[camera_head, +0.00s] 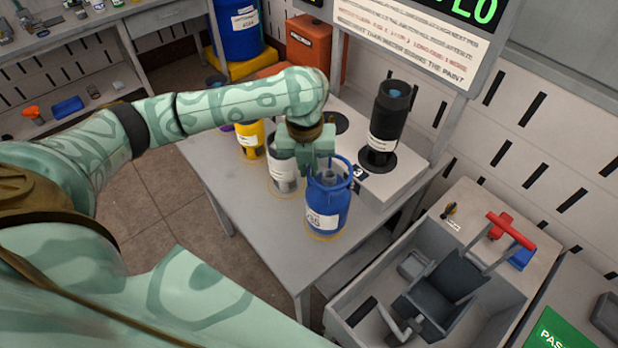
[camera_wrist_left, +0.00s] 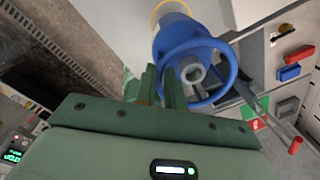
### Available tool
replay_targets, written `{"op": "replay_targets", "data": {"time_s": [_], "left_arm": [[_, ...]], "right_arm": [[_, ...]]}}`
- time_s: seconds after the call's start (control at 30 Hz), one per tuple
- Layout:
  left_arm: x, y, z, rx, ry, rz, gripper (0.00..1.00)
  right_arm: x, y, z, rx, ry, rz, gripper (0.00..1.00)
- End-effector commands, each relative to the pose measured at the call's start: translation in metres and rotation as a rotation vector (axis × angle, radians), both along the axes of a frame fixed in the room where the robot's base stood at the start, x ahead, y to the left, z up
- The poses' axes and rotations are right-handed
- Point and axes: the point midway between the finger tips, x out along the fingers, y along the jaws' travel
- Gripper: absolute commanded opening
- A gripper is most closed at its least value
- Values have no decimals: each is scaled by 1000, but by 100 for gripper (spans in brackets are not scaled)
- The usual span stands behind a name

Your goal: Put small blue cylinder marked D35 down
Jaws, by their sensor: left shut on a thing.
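The small blue cylinder (camera_head: 329,207) is upright at the front corner of the grey table, with a white label reading something like D35. It is over a yellow ring mark (camera_head: 322,237); I cannot tell whether its base touches the table. My left gripper (camera_head: 322,160) comes from behind and left and is shut on the cylinder's round top collar. In the left wrist view the fingers (camera_wrist_left: 165,85) pinch the rim of the collar on the blue cylinder (camera_wrist_left: 183,33). My right gripper is not in view.
A white-grey cylinder (camera_head: 285,177) and a yellow cylinder (camera_head: 251,140) stand left of the blue one on the table (camera_head: 265,235). A black cylinder (camera_head: 387,122) stands on a raised grey platform (camera_head: 405,178) to the right. A grey bin (camera_head: 350,318) is in front right.

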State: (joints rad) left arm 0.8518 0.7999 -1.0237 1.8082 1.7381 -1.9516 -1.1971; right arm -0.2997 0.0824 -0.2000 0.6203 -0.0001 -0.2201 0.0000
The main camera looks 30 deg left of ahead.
Motion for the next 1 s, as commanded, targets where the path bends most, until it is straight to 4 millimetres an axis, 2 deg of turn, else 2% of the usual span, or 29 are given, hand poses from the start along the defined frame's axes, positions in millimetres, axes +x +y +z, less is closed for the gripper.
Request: {"op": "replay_targets", "data": {"time_s": [0.03, 0.33, 0.53, 0.93, 0.97, 1.0], "left_arm": [[4, 2, -7, -2, -1, 2, 0], [17, 9, -24, -3, -1, 2, 0], [18, 10, -53, -2, -1, -1, 0], [19, 10, -56, -1, -4, 0, 0], [18, 10, -57, 1, 0, 0, 19], [18, 10, -57, 1, 0, 0, 30]], "right_arm": [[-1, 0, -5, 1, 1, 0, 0], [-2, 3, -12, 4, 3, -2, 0], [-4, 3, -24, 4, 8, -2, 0], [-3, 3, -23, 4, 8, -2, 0], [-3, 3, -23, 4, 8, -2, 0], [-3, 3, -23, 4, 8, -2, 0]]}}
